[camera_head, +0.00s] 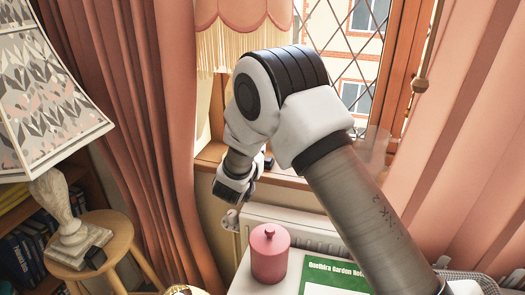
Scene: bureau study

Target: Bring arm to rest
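My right arm comes in from the lower right and is raised and bent in front of the window. Its elbow is high in the middle of the view, and the forearm points away and down toward the sill. My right gripper (230,217) is small and partly hidden at the far end of the wrist, left of and beyond the pink canister. I cannot tell whether its fingers are open or shut, and no held object can be made out. My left arm and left gripper are out of view.
A pink lidded canister (269,256) stands on a white surface (240,284) beside a green printed sheet (325,274), below the arm. A patterned lamp (45,95) stands on a round wooden stool (98,258) at left. Pink curtains (130,110) flank the leaded window (340,45).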

